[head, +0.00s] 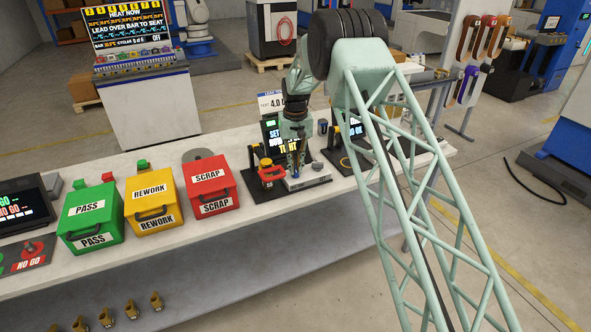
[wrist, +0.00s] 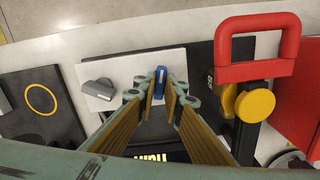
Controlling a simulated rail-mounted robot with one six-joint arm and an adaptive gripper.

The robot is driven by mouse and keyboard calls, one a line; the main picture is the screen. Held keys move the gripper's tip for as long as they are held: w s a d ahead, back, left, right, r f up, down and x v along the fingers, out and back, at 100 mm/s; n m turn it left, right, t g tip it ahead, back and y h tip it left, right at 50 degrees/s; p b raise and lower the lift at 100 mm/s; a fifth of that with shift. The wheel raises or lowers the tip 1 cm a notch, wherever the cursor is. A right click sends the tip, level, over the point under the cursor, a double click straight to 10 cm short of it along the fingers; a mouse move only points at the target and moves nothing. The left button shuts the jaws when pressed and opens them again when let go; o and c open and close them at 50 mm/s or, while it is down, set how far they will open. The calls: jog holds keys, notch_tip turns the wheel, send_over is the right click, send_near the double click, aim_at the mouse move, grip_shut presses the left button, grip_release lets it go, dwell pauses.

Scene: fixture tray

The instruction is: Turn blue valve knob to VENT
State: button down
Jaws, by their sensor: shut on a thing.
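The blue valve knob (wrist: 160,75) stands up from a pale plate (wrist: 120,64) in the wrist view. My gripper (wrist: 161,90) is shut on the knob, with one finger on each side of it. In the head view my gripper (head: 295,168) points down at the small pale fixture (head: 316,180) on the bench, and the knob is hard to make out there. A grey knob (wrist: 97,89) stands on the same plate, left of the blue one. I cannot read a VENT mark in either view, so the knob's setting is unclear.
A red-handled clamp (wrist: 258,35) with a yellow round part stands close right of my gripper. A dark screen (head: 272,130) is behind the fixture. A black pad with a yellow ring (wrist: 41,99) lies left in the wrist view. The red SCRAP bin (head: 208,188) stands nearby.

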aim_at(296, 169)
jog(key=shift+n, duration=1.5)
jog(key=c, duration=2.7)
grip_release()
jog(key=shift+r, duration=0.2)
notch_tip(296, 169, up, 12)
jog(key=shift+f, duration=0.15)
